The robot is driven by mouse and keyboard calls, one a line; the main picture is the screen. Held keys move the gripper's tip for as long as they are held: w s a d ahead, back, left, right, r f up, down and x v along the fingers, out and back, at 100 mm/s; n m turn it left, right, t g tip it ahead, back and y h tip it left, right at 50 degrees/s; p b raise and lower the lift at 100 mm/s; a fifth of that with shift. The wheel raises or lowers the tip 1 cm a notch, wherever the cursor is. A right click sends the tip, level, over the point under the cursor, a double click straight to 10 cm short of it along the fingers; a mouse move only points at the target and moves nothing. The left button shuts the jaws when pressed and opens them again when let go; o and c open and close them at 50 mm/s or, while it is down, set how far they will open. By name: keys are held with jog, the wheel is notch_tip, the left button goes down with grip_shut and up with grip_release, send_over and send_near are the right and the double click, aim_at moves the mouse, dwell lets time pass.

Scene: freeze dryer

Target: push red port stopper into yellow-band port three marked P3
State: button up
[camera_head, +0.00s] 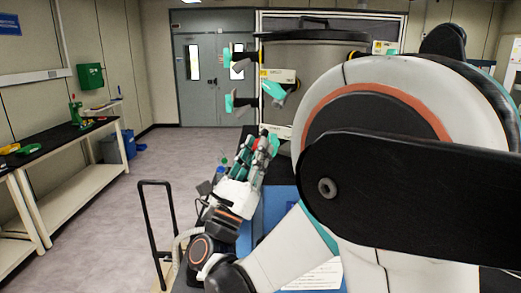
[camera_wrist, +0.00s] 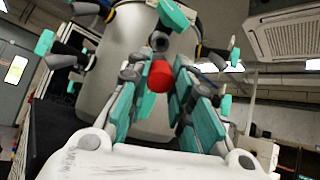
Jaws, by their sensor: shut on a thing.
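The red port stopper (camera_wrist: 161,76) is between the teal-padded fingers of my gripper (camera_wrist: 158,92) in the wrist view. The gripper is shut on it, and its end points toward the freeze dryer. In the head view my gripper (camera_head: 262,146) is low, below the ports, with a bit of red at its fingertips. A port with a grey round end (camera_wrist: 158,42) and teal handle is just beyond the stopper in the wrist view, apart from it. Yellow bands show on ports at both sides. No P3 marking is readable, so I cannot tell which port is P3.
The grey dryer chamber (camera_head: 310,52) has several ports with teal handles (camera_head: 274,89) sticking out. My arm hides much of its right and lower parts. A bench (camera_head: 75,150) stands at the left, with a black cart handle (camera_head: 153,183) nearer. Floor between them is clear.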

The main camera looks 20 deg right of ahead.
aim_at(266, 131)
jog(key=shift+p+x, duration=1.65)
jog(key=shift+x, duration=1.45)
jog(key=shift+s, duration=0.1)
jog(key=shift+p+x, duration=0.45)
jog(key=shift+x, duration=1.25)
jog(key=o, duration=1)
jog(key=shift+d, duration=0.1)
jog(key=v, duration=1.2)
jog(key=shift+f, duration=0.1)
